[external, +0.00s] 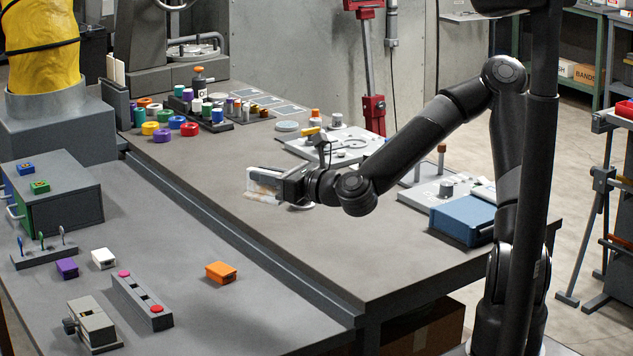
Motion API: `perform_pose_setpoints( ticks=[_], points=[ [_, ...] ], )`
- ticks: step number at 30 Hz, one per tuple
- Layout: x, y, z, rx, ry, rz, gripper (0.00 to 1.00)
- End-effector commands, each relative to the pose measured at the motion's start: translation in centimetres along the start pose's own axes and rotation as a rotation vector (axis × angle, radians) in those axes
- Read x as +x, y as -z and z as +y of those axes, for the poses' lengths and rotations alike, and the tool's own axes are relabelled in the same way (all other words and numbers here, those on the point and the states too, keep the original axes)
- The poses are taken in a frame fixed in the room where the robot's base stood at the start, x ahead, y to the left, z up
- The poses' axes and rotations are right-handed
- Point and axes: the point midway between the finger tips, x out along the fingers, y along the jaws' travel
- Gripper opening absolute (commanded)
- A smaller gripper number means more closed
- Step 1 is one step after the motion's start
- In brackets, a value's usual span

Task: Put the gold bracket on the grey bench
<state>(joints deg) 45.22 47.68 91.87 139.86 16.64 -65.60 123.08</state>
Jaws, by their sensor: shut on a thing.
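My gripper (266,186) is at the end of my arm, left of the wrist, low over the grey bench (215,200). It is shut on a small tan-gold piece, which I take to be the gold bracket (262,188). The fingers cover most of the piece, so its shape is unclear. I cannot tell whether it touches the bench top. A pale round thing shows partly behind the fingers.
A light plate with fixtures and a yellow-topped part (312,131) lies behind my wrist. A blue box (463,222) stands at the right edge. Coloured rings and bottles (180,122) crowd the back left. A lower grey surface holds an orange block (221,272). The front bench area is clear.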

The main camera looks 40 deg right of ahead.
Motion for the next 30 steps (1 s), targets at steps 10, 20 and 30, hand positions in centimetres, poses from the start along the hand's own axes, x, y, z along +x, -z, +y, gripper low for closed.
perform_pose_setpoints(
  ticks=[10,20,30],
  points=[
    [-1.8,-0.1,-14.5,0.003,0.249,-0.002,0.0],
    [-5.2,-0.1,-23.4,0.002,0.411,-0.005,0.0],
    [-5.9,-0.1,-24.8,-0.003,0.439,-0.004,0.0]
  ],
)
